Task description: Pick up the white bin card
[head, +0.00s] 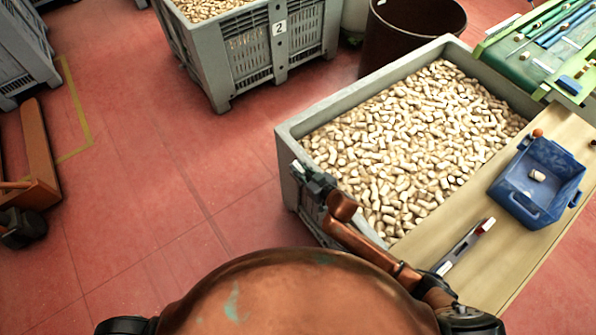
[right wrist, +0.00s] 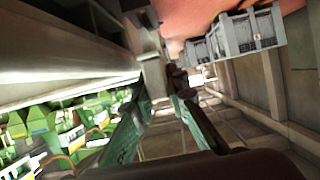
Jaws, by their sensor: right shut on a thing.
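My right gripper (head: 306,174) is at the left outer wall of the grey bin full of corks (head: 290,135), close to its near corner. In the right wrist view its two green-padded fingers (right wrist: 164,98) reach forward and come close together. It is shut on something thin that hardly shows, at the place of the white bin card. The card's face is not clearly visible in either view, so I cannot tell its tilt or whether it still touches the bin. My left gripper is not in view.
A wooden board (head: 465,255) along the bin's right side carries a blue tray (head: 552,205) and a caliper-like tool (head: 462,247). A second grey bin marked 2 (head: 250,60) and a brown barrel (head: 372,50) stand behind. The red floor (head: 150,190) at left is mostly clear.

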